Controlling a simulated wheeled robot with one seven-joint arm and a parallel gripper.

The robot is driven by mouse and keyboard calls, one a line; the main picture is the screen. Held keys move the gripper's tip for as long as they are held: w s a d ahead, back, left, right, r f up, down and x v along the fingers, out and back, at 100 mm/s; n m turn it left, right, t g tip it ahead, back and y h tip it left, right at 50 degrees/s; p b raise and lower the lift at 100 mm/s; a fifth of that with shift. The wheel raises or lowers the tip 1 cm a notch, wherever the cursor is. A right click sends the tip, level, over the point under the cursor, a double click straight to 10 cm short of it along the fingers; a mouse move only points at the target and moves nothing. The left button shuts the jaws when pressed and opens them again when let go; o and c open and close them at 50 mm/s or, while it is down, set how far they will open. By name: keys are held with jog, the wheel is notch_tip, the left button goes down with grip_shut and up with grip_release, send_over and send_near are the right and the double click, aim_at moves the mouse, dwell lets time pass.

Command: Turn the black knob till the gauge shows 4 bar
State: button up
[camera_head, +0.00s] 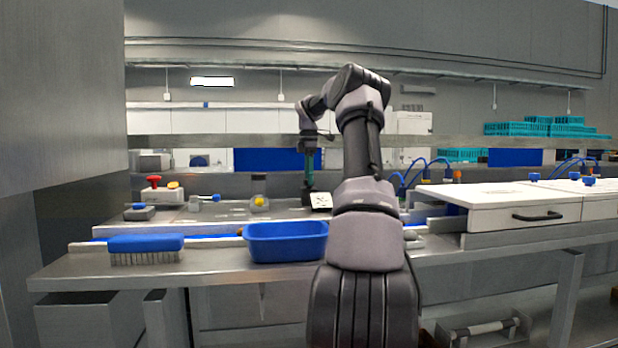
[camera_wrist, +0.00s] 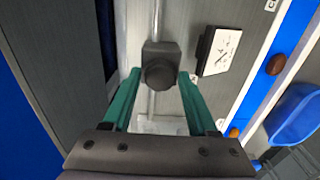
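The black knob (camera_wrist: 160,76) sits on a dark block on a pale pipe in the wrist view. My gripper (camera_wrist: 160,72) points at it, with one green finger on each side of the knob. The fingers are wide apart, and narrow gaps seem to show beside the knob. The gauge (camera_wrist: 218,51) is a white square face in a black frame, right of the knob; its needle and numbers are too small to read. In the head view my gripper (camera_head: 309,186) is low over the back of the bench, beside the gauge (camera_head: 320,201); the knob cannot be made out there.
A blue tub (camera_head: 286,242) and a blue brush (camera_head: 146,245) stand at the bench front. A box with a red button (camera_head: 153,181) is at the left. A white-topped drawer unit (camera_head: 520,207) is at the right.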

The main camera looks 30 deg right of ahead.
grip_shut()
jog(key=shift+m, duration=0.4)
jog(key=m, duration=0.9)
jog(key=shift+m, duration=0.4)
jog(key=shift+o, duration=2.4)
grip_release()
jog(key=shift+r, duration=0.15)
